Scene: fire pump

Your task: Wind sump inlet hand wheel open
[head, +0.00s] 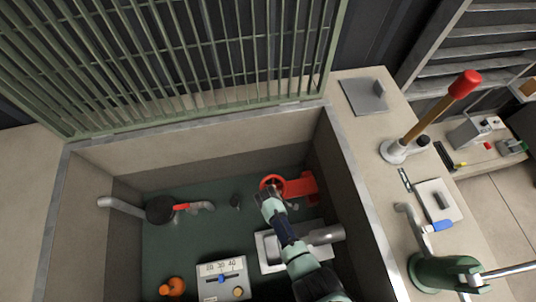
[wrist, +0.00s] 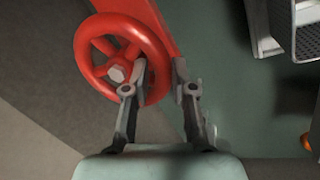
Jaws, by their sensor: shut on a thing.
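The red hand wheel (wrist: 84,62) is a spoked ring with a pale hub nut, mounted on a red valve body (wrist: 150,15) in the wrist view. In the head view the hand wheel (head: 266,180) and its red body (head: 303,186) sit inside the sump near its far right side. My gripper (wrist: 158,80) is shut on the wheel's rim, with one finger inside the ring by the hub and the other outside it. In the head view my gripper (head: 268,195) reaches down into the sump and hides part of the wheel.
The sump's concrete rim (head: 345,160) surrounds the work space. A raised green grating (head: 200,50) stands behind. Inside are a grey panel (head: 222,278), an orange fitting (head: 172,287) and a red-handled pipe valve (head: 182,207). A lever with a red knob (head: 465,84) stands right.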

